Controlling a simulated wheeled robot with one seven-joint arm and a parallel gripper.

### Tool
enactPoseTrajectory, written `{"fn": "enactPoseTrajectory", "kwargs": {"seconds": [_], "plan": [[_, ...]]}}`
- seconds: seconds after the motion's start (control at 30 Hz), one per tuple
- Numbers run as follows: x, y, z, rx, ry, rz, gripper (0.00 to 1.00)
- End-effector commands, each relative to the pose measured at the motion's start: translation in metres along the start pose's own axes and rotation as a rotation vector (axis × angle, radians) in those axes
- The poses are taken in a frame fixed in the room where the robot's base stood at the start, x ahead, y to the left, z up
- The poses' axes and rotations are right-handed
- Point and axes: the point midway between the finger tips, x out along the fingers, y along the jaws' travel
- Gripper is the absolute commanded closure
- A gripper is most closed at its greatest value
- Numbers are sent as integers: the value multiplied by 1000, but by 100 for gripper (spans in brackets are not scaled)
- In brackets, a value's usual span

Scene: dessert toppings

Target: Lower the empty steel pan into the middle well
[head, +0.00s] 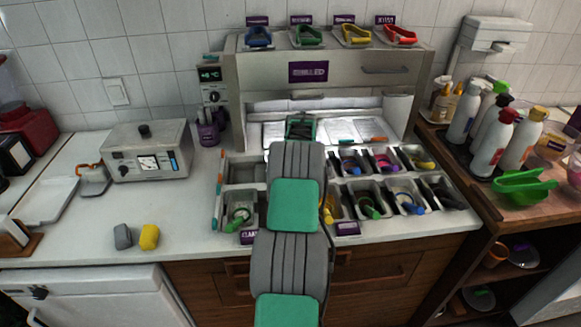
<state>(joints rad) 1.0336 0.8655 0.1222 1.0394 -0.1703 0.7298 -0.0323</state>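The topping rail (216,196) holds two rows of steel wells and pans on the counter. My arm reaches over its middle and covers part of both rows, including the middle. The end of my arm shows as a dark and green part by the back of the rail. My gripper's fingers are hidden, so I cannot see whether they hold a pan. A back-left well (243,170) looks dark and without toppings. A small steel pan (94,183) stands on the left counter, with an orange-handled thing at its rim; I cannot tell if it is the task's pan.
Filled pans with coloured scoops, such as a pan with a blue-handled scoop (405,198), sit right of my arm. A steel appliance (147,152) stands left. Grey (122,236) and yellow (149,237) blocks lie in front. Bottles (490,144) crowd the right. The left counter has free room.

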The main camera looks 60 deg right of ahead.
Motion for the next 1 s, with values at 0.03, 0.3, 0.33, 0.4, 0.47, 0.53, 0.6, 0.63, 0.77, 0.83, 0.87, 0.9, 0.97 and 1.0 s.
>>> {"fn": "enactPoseTrajectory", "kwargs": {"seconds": [0.03,0.3,0.33,0.4,0.47,0.53,0.6,0.63,0.77,0.83,0.87,0.9,0.97,1.0], "plan": [[0,0,0,0,2,0,100],[-1,0,-1,0,2,0,100],[-1,0,-1,0,2,0,100],[-1,0,-1,0,2,0,96],[0,0,-1,0,1,0,91],[0,0,0,0,1,0,85],[0,0,0,0,1,0,80],[0,0,0,0,1,0,77],[0,0,0,0,1,0,72],[0,0,0,0,0,0,72],[0,0,0,0,0,0,72],[1,0,1,0,-1,0,70],[0,0,0,0,-1,0,65],[0,0,0,0,-1,0,61]]}}
